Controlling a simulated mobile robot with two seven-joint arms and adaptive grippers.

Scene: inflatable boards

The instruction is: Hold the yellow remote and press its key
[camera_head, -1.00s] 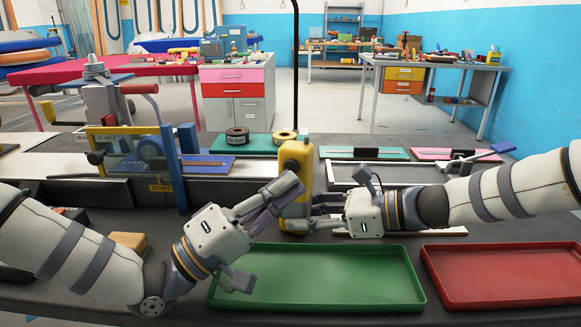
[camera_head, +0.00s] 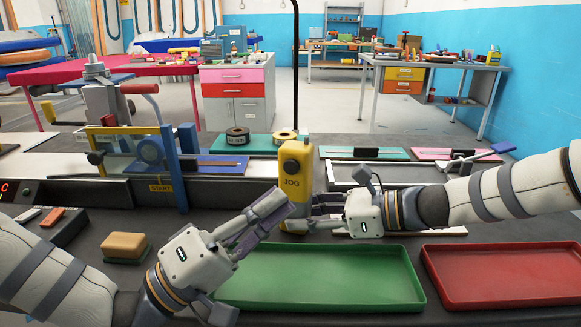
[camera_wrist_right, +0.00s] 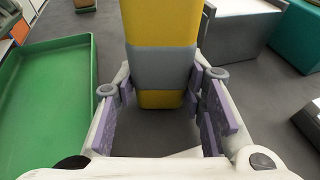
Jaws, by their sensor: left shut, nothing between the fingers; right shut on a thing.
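The yellow remote (camera_head: 294,178) stands upright in the head view, marked JOG, with a round key (camera_head: 291,165) on its upper front. My right gripper (camera_head: 318,212) is shut on its lower part from the right. In the right wrist view the yellow remote (camera_wrist_right: 160,28) with its grey band sits between the purple finger pads of my right gripper (camera_wrist_right: 160,110). My left gripper (camera_head: 280,202) is shut and empty, its fingertips just left of the remote and below the key. I cannot tell whether they touch the remote.
A green tray (camera_head: 320,302) and a red tray (camera_head: 510,297) lie at the front of the dark bench. A tan block (camera_head: 125,245) lies to the left of my left gripper. A machine with a yellow START plate (camera_head: 161,188) stands behind.

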